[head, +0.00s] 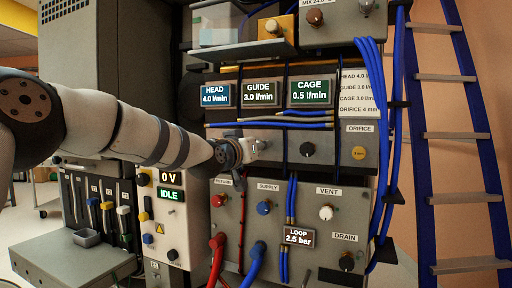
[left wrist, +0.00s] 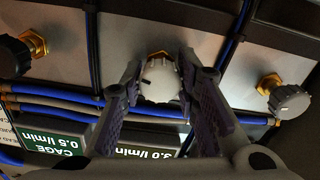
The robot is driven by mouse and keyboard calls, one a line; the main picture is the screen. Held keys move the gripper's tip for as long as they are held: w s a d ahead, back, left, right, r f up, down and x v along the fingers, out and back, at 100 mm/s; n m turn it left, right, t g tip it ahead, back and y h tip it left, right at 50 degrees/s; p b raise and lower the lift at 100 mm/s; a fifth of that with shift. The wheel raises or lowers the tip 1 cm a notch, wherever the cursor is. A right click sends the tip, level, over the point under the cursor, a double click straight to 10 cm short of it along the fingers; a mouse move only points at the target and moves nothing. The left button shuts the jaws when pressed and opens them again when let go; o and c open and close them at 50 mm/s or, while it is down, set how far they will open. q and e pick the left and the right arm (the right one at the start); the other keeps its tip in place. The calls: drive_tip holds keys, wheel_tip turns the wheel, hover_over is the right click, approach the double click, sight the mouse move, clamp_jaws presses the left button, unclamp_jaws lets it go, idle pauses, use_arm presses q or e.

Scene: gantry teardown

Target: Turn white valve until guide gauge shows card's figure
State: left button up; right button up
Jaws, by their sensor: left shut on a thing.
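The white valve knob (left wrist: 160,80) sits between the two fingers of my left gripper (left wrist: 157,92) in the left wrist view. The fingers are shut on it. In the head view my left gripper (head: 250,150) is at the panel below the gauges and hides most of the knob. The guide gauge (head: 259,93) reads 3.0 l/min. The card (head: 358,93) at the right lists guide 3.0, head 4.0, cage 3.0 and orifice 4 mm. The head gauge (head: 215,95) reads 4.0 l/min and the cage gauge (head: 310,92) 0.5 l/min. My right gripper is not in view.
A black knob (head: 307,149) is right of the gripper; a grey knob (left wrist: 291,101) also shows in the wrist view. Blue hoses (head: 280,118) run just above. Red, blue, white and black knobs sit on the lower panel (head: 330,240). A blue ladder (head: 455,135) stands at the right.

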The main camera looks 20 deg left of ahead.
use_arm(q)
drive_tip(key=o, duration=1.2)
drive_tip(key=shift+f, duration=0.1)
drive_tip(key=shift+c, duration=0.2)
drive_tip(key=s+a, duration=0.1)
drive_tip(key=s, duration=1.1)
drive_tip(key=shift+a, duration=0.3)
drive_tip(key=shift+w, duration=0.1)
